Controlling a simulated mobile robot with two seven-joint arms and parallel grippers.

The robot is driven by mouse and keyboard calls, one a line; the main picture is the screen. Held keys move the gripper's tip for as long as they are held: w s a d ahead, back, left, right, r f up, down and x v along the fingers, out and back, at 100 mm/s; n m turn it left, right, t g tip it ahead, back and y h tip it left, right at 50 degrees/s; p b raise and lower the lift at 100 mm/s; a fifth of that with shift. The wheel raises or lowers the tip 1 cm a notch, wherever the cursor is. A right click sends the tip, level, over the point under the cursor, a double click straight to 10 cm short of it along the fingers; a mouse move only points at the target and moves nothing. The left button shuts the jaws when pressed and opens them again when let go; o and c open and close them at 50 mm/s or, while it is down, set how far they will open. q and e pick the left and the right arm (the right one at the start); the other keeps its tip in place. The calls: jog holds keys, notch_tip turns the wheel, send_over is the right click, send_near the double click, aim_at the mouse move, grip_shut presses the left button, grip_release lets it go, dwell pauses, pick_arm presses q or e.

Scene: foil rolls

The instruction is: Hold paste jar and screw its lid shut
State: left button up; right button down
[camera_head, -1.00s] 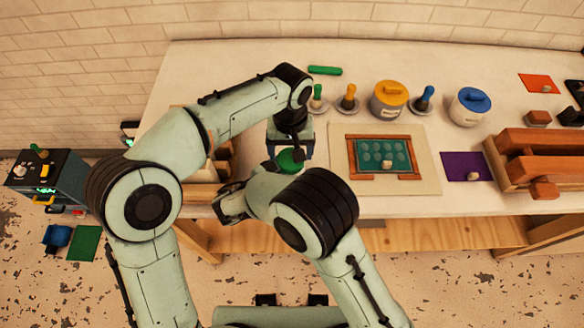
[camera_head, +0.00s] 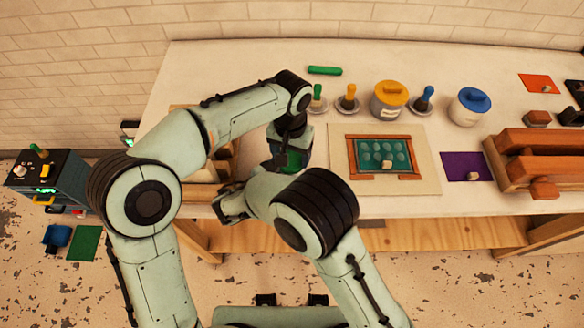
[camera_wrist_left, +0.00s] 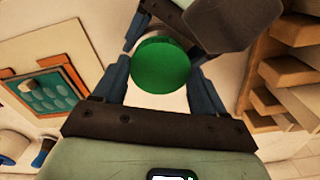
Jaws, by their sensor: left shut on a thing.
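The round green lid (camera_wrist_left: 161,66) sits between the two fingers of my left gripper (camera_wrist_left: 160,84) in the left wrist view. In the head view my left gripper (camera_head: 288,152) points down and is shut on the lid, which shows only in part. A pale rim of the paste jar (camera_wrist_left: 160,101) shows under the lid; the rest of the jar is hidden. I cannot tell whether the lid is seated straight on it. My right arm reaches in from below right; part of its gripper shows at the top of the wrist view, but its fingertips on the jar are hidden.
To the right lie a framed screen (camera_head: 383,154) on a pale board and a purple card (camera_head: 466,167). A wooden rack (camera_head: 540,160) is at far right.

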pick_arm(q)
jog(key=m, duration=1.3)
jog(key=o, duration=1.2)
jog(key=shift+c, duration=0.2)
jog(key=shift+r, duration=2.25)
jog(key=shift+c, duration=0.5)
